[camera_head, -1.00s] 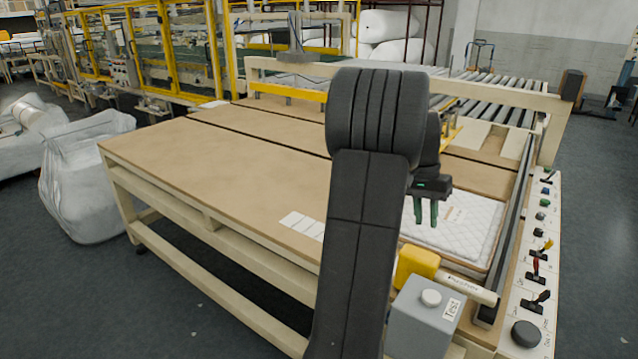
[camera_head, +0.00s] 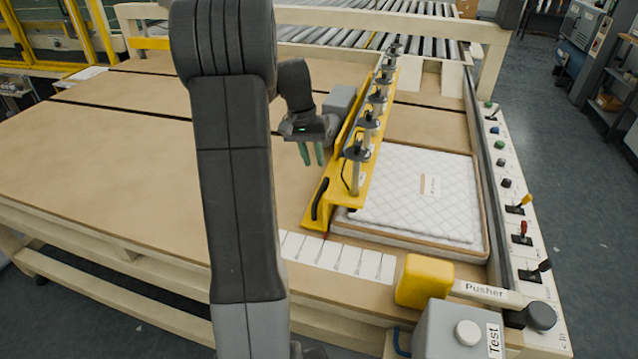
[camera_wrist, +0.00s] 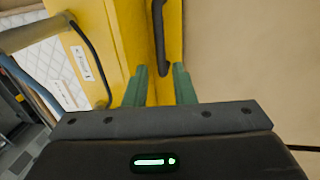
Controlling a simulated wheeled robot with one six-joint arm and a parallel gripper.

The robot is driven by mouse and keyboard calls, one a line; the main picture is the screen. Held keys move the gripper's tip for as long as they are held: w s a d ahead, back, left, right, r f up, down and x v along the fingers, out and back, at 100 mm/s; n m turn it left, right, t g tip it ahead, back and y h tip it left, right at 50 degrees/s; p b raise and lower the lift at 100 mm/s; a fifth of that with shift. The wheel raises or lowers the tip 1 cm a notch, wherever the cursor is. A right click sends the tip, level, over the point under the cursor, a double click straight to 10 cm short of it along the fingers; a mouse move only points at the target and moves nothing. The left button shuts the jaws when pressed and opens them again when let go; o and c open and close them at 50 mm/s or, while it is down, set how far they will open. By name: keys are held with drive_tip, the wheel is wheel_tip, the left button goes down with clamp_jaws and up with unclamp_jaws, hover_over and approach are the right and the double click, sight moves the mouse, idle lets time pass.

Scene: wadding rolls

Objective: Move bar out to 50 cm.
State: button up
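The bar is a long yellow beam (camera_head: 362,140) with several dark-knobbed posts along it. It runs from the near edge of the table toward the back, along the left side of a white quilted pad (camera_head: 425,195). A black handle (camera_head: 321,200) is on its near left side and also shows in the wrist view (camera_wrist: 160,45). My gripper (camera_head: 312,160) is left of the bar, its green fingers pointing down. In the wrist view its fingers (camera_wrist: 163,80) are parted and empty, lined up with the handle but apart from it. A white marked strip (camera_head: 340,258) lies by the near edge; its numbers are unreadable.
A yellow block with a "Pusher" rod (camera_head: 485,290) and a grey "Test" box (camera_head: 455,330) stand at the near right. A control panel (camera_head: 505,190) with buttons and levers runs along the right edge.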

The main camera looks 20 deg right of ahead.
sight(320, 188)
drive_tip(key=f, duration=0.3)
drive_tip(key=d+f, duration=0.1)
drive_tip(key=f, duration=0.1)
drive_tip(key=s+f, duration=0.1)
drive_tip(key=f, duration=0.2)
drive_tip(key=shift+d+f, duration=0.2)
drive_tip(key=shift+f, duration=0.1)
clamp_jaws()
